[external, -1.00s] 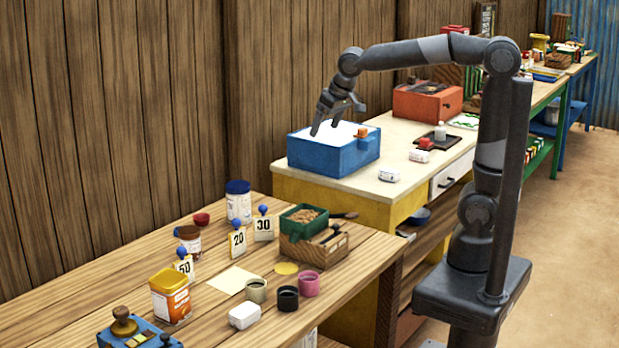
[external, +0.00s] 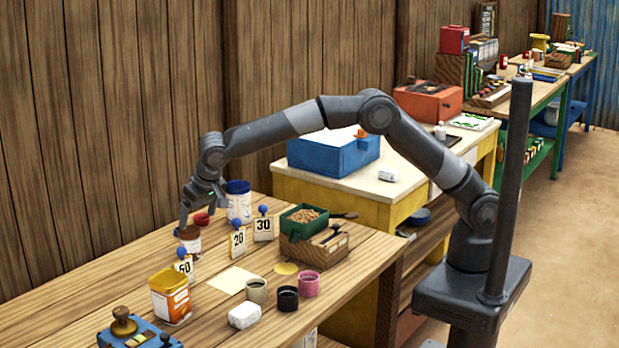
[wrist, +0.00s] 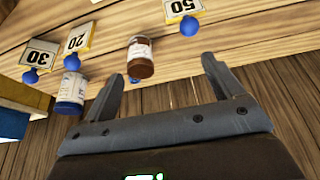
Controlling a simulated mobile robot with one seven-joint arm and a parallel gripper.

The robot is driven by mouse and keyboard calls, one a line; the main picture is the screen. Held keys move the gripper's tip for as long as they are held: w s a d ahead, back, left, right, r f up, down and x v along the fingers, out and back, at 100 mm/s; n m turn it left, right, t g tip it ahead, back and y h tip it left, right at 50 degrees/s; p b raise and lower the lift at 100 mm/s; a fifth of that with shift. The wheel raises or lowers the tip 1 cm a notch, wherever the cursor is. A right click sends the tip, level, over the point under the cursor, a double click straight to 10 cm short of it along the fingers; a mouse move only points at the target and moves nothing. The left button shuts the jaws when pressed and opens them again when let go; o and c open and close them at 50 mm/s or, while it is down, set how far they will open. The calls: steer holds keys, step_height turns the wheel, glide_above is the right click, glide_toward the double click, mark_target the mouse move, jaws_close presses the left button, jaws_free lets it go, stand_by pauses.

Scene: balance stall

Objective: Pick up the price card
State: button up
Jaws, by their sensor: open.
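Three cream price cards with blue ball knobs stand on the wooden table: the "50" card (external: 184,267), the "20" card (external: 238,241) and the "30" card (external: 263,228). In the wrist view, the "50" card (wrist: 181,9) is at the top, beyond the right finger. The "20" card (wrist: 77,38) and "30" card (wrist: 40,54) are at the left. My gripper (external: 203,215) is open and empty, at the brown-lidded jar, behind the "50" card in the external view. The wrist view shows my gripper (wrist: 165,78) with its fingers apart and no card between them.
The brown-lidded jar (wrist: 140,58) shows just beyond the finger gap. A blue-lidded white jar (external: 239,206) and an orange tin (external: 170,300) stand nearby. Several cups and a green box (external: 304,217) sit to the right. A wooden wall rises behind the table.

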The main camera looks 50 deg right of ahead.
glide_toward(184, 258)
steer(key=x, duration=1.2)
steer(key=shift+c, duration=0.2)
steer(key=shift+r, duration=0.1)
steer(key=c, duration=1)
